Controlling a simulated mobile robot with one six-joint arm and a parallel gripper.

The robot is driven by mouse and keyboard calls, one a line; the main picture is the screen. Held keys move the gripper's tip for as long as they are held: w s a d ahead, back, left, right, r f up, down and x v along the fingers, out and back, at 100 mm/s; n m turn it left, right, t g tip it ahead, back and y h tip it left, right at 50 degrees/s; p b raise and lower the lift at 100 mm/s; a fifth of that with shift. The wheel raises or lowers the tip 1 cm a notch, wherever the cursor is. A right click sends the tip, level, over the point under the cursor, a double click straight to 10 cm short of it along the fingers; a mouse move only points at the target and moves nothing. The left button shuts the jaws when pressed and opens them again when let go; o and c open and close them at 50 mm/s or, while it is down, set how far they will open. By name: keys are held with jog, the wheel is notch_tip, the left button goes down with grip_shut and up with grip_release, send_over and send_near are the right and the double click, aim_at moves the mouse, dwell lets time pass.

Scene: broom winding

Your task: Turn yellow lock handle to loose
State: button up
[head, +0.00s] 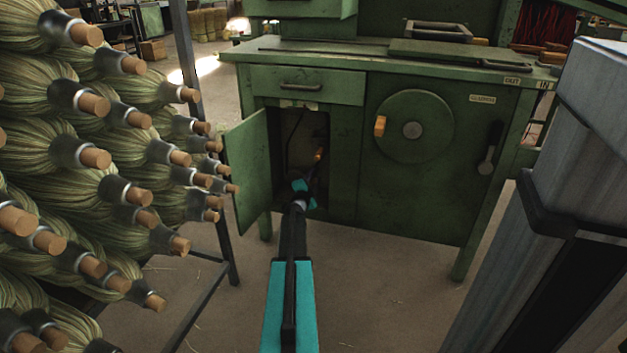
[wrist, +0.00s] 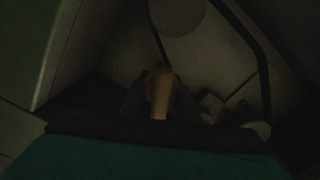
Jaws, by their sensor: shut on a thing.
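The yellow lock handle (wrist: 161,92) shows in the dim wrist view as a short yellow-tan bar. It stands between the dark fingers of my gripper (wrist: 160,103), which is shut on it. In the head view, a small orange-yellow spot inside the open cabinet, just past my wrist, looks like the handle (head: 319,154). My arm reaches through the cabinet opening there, and the fingertips are too dark and small to make out. Whether the handle is at its loose position cannot be told.
The green cabinet door (head: 248,170) stands open left of my arm. A green wheel (head: 412,127) with an orange knob is on the front panel to the right. A rack of brooms (head: 90,180) fills the left side. The cabinet interior is narrow and dark.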

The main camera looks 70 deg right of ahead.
jog(key=m+b, duration=0.1)
jog(key=m, duration=0.2)
jog(key=m+b, duration=0.1)
jog(key=m, duration=0.1)
jog(key=shift+f+b, duration=0.25)
jog(key=shift+b, duration=0.1)
jog(key=shift+m, duration=0.4)
jog(key=o, duration=0.7)
jog(key=shift+a+r, duration=0.1)
jog(key=shift+a, duration=0.05)
jog(key=shift+s+a+p, duration=0.1)
jog(key=shift+a+p, duration=0.25)
jog(key=shift+a, duration=0.45)
jog(key=shift+s+a+p, duration=0.15)
jog(key=shift+a+p, duration=0.75)
jog(key=shift+a, duration=2.1)
jog(key=shift+s+a+p, duration=0.15)
jog(key=shift+a+p, duration=0.75)
jog(key=shift+a, duration=2.05)
